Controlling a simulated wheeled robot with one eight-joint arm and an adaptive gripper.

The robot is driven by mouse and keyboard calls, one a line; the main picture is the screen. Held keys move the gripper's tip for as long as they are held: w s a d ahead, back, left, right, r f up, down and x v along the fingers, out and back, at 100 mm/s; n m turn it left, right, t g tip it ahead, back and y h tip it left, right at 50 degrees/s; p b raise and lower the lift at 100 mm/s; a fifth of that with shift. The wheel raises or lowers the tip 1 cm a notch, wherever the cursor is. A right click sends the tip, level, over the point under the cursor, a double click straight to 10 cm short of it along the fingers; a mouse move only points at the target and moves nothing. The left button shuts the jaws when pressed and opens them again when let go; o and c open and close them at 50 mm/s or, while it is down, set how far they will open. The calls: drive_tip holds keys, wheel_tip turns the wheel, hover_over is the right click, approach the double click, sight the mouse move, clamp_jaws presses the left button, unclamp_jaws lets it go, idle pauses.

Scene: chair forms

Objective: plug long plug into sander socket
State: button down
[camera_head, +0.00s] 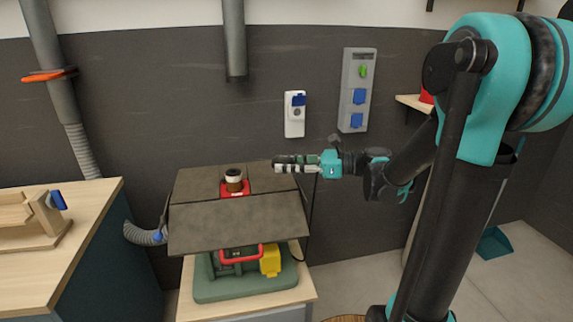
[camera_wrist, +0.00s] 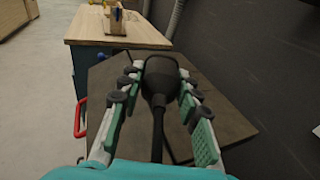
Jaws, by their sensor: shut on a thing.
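In the wrist view, my gripper (camera_wrist: 155,75) is shut on a black long plug (camera_wrist: 160,78), whose cable runs back between the fingers. In the head view, my gripper (camera_head: 290,163) points left, above the right edge of the grey-topped machine; the plug is hard to make out there. A white wall socket (camera_head: 294,115) with a raised blue lid is on the dark wall, above and behind my gripper. A grey panel (camera_head: 356,90) with two blue-lidded sockets hangs to its right. I cannot tell from labels which is the sander socket. The plug is apart from both.
The machine (camera_head: 236,208) stands on a wooden-topped cabinet (camera_head: 250,303). A thin dark cable hangs behind its right side. A workbench (camera_head: 75,250) with a wooden piece (camera_head: 38,218) is at left. A grey pipe (camera_head: 234,40) comes down the wall. A small shelf (camera_head: 416,103) is at right.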

drive_tip(key=s+d+r, duration=0.2)
drive_tip(key=s+r, duration=0.1)
drive_tip(key=s, duration=0.4)
drive_tip(key=shift+s+r, duration=0.15)
drive_tip(key=shift+r, duration=0.1)
idle(1.0)
drive_tip(key=shift+d, duration=0.1)
drive_tip(key=w+d+f+m+t+h, duration=0.55)
drive_tip(key=w+f+t, duration=0.2)
drive_tip(key=w, duration=0.55)
drive_tip(key=w+d+f+m+t+h, duration=0.4)
drive_tip(key=w+d+f+m+t, duration=0.4)
drive_tip(key=w, duration=0.5)
drive_tip(key=w+d+m+h, duration=0.3)
drive_tip(key=w+d+h, duration=0.4)
drive_tip(key=w, duration=0.5)
drive_tip(key=shift+w+d+f, duration=0.25)
drive_tip(key=shift+d+f, duration=0.15)
idle(0.7)
drive_tip(key=shift+w+r+g, duration=0.1)
drive_tip(key=shift+w+g, duration=0.1)
drive_tip(key=shift+g, duration=0.05)
idle(0.4)
